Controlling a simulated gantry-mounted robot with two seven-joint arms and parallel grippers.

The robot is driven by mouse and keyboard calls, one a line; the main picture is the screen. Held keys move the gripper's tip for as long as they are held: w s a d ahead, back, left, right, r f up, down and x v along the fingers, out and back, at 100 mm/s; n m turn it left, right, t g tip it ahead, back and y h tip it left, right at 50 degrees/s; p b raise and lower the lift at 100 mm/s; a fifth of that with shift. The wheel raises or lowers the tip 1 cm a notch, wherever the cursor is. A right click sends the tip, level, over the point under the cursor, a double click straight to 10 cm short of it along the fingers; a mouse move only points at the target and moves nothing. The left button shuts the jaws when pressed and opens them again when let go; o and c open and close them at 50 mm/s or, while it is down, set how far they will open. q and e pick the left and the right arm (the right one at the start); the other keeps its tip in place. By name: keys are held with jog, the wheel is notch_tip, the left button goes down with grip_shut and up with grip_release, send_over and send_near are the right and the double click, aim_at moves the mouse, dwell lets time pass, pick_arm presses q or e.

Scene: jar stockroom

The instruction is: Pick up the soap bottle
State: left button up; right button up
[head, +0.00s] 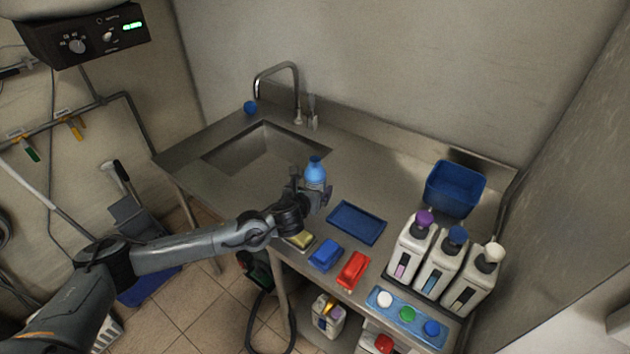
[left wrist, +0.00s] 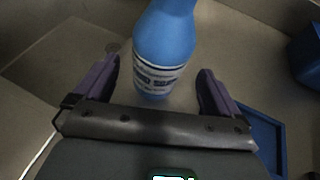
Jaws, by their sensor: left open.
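The soap bottle (head: 315,172) is blue with a banded label and stands upright on the steel counter, right of the sink. My left gripper (head: 308,194) is at the bottle, and its wrist hides the bottle's lower part in the head view. In the left wrist view the bottle (left wrist: 165,50) rises between and beyond the two purple fingers of my left gripper (left wrist: 155,90). The fingers are spread wide, with a visible gap on each side of the bottle. My right gripper is in neither view.
A blue tray (head: 357,223) lies right of the bottle. Blue (head: 325,256) and red (head: 353,269) items lie near the front edge. Several white jugs (head: 445,262) and a blue bin (head: 454,190) stand at right. The sink (head: 265,148) is open at left.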

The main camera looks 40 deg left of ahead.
aim_at(312, 185)
pick_arm(q)
jog(key=p+x, duration=0.1)
jog(key=x, duration=0.2)
jog(key=shift+r, duration=0.15)
jog(key=shift+x, duration=0.75)
jog(key=shift+c, duration=0.5)
jog(key=c, duration=1.1)
jog(key=shift+o, duration=0.2)
jog(key=shift+r, duration=0.15)
